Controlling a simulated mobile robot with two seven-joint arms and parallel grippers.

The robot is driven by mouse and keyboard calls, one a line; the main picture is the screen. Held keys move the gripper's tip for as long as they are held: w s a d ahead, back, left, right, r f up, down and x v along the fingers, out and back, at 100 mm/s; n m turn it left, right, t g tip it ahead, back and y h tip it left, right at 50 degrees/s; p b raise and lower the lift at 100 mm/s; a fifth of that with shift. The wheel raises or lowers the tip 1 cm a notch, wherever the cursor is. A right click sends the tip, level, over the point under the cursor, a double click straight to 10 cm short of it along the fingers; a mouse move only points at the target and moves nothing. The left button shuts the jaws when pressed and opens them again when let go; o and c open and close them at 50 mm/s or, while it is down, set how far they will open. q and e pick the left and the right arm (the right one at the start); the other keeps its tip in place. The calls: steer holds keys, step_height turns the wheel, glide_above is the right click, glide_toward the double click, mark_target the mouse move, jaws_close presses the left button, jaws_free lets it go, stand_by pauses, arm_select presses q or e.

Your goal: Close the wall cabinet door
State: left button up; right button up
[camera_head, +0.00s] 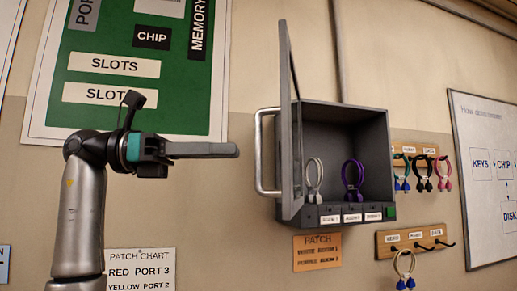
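The wall cabinet (345,125) is a dark grey box on the wall, right of centre. Its door (287,60) stands open at the left side, swung out toward me and seen nearly edge-on. A light metal handle (259,152) sticks out on the door's left. A white cable loop and a purple cable loop (353,175) are inside the cabinet. My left gripper (236,150) points right, its tip a little left of the handle and seemingly apart from it. The fingers overlap from the side, so I cannot tell their opening. My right gripper is not in view.
Wooden hook racks with cable loops (423,170) hang right of the cabinet, with a lower rack (415,238) below. A whiteboard (490,170) is at the far right. A green poster (135,60) is on the wall behind my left arm. A patch sign (317,252) is under the cabinet.

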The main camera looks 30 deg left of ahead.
mark_target(258, 182)
arm_select(q)
steer(key=x, duration=0.5)
steer(key=shift+w+d+p, duration=0.15)
steer(key=shift+d+p, duration=0.1)
steer(key=shift+p, duration=0.05)
steer(key=shift+d, duration=0.1)
jaws_close()
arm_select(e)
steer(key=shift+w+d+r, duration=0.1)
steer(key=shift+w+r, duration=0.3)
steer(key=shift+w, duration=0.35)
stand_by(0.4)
